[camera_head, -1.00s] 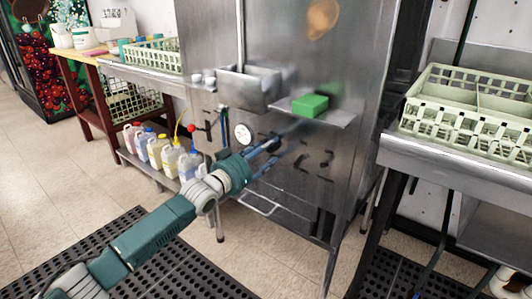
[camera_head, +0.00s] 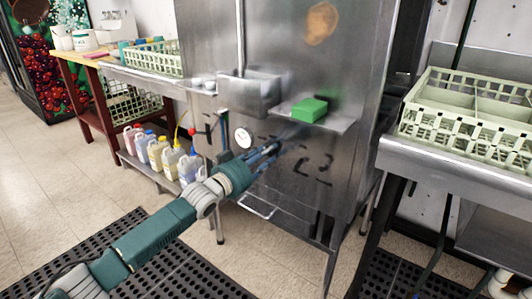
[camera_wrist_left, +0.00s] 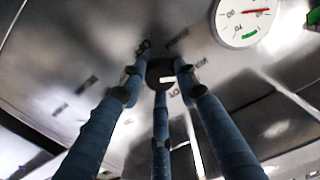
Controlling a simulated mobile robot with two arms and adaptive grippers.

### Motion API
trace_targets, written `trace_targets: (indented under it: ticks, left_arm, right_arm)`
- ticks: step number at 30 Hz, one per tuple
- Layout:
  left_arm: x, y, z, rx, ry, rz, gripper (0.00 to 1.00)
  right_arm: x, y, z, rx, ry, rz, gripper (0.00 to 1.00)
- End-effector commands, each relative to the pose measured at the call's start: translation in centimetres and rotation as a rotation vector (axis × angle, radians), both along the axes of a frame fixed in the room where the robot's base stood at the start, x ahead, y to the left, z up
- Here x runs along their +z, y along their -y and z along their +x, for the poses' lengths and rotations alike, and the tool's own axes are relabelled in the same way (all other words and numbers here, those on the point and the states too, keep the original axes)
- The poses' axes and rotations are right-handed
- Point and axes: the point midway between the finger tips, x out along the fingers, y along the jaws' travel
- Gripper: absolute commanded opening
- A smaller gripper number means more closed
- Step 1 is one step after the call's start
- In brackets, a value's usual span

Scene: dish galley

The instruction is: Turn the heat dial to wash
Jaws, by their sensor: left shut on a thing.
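The heat dial (camera_wrist_left: 158,70) is a small dark round knob on the steel machine front, in the upper middle of the left wrist view. Printed marks and labels surround it; I cannot read its setting surely. My left gripper (camera_head: 274,147) reaches the machine front from the left in the head view. In the left wrist view its three blue fingers (camera_wrist_left: 160,80) are closed in around the dial, shut on it. In the head view the fingers hide the dial. My right gripper is not in view.
A round white gauge (camera_head: 243,137) sits left of the fingers. A green block (camera_head: 309,109) lies on a steel ledge above them. Several jugs (camera_head: 172,158) stand on a low shelf at left. A pale dish rack (camera_head: 470,118) rests on the right counter.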

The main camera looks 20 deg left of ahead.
Motion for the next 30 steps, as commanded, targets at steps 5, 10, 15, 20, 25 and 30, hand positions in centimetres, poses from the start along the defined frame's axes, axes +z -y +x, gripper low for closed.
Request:
trace_targets:
  ticks: [5,10,15,20,25,30]
  left_arm:
    - [-0.4,0.0,0.0,0.001,-0.007,0.001,0.5]
    - [-0.3,0.0,0.0,0.0,-0.004,0.0,0.5]
    - [-0.3,-0.2,-0.5,0.0,-0.004,0.0,0.5]
    - [-0.4,-1.0,-2.7,0.0,-0.004,0.003,0.5]
    - [-0.5,-2.2,-6.2,0.0,-0.008,0.002,0.5]
    - [-0.4,-3.3,-9.0,0.0,-0.006,0.003,0.5]
  right_arm:
    - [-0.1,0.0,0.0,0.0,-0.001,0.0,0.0]
    - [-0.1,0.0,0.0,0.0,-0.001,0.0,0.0]
    - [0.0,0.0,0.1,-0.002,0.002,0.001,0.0]
    - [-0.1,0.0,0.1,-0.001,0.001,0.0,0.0]
    - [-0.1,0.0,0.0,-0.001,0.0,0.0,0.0]
    - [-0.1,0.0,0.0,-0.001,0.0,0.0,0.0]
